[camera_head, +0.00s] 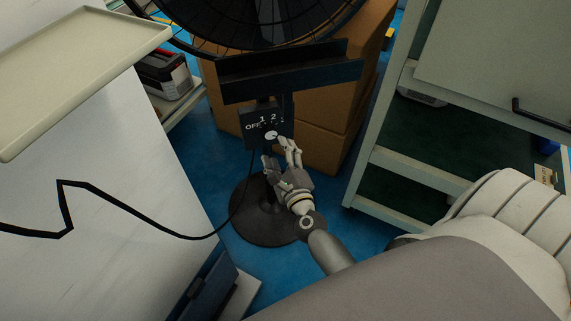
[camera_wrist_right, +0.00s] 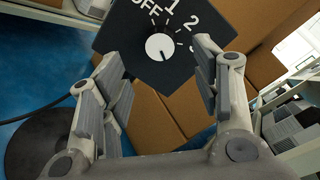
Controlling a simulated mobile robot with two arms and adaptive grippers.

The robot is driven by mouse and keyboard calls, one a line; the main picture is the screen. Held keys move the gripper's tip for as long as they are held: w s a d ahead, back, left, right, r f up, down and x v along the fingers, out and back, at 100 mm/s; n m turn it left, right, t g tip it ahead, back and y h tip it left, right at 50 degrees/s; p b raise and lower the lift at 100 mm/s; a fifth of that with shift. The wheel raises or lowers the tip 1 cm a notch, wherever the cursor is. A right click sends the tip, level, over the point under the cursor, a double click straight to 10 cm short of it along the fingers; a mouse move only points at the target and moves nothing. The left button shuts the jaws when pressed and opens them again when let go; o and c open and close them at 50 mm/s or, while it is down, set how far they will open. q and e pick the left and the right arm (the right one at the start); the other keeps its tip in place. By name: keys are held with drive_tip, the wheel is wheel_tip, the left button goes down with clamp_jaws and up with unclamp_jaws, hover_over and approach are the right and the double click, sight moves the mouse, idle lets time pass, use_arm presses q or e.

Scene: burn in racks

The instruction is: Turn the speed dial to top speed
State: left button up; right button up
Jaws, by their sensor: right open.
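The speed dial (camera_head: 271,134) is a small white round knob on a black control box (camera_head: 250,129) on the stand of a fan. In the right wrist view the dial (camera_wrist_right: 160,46) shows a dark mark on its lower part, with OFF, 1 and 2 printed around it; a further label at the right is partly hidden by a finger. My right gripper (camera_head: 280,151) is open, just below and in front of the box. In the right wrist view its fingers (camera_wrist_right: 147,72) spread either side below the dial, apart from it. My left gripper is not in view.
The black fan (camera_head: 263,25) stands on a round base (camera_head: 252,222) on the blue floor. Cardboard boxes (camera_head: 338,110) stand behind it. A grey shelf unit (camera_head: 400,172) is at the right, a white surface (camera_head: 110,160) at the left. A black cable (camera_head: 150,220) runs left.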

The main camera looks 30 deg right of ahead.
drive_tip(key=shift+v, duration=2.75)
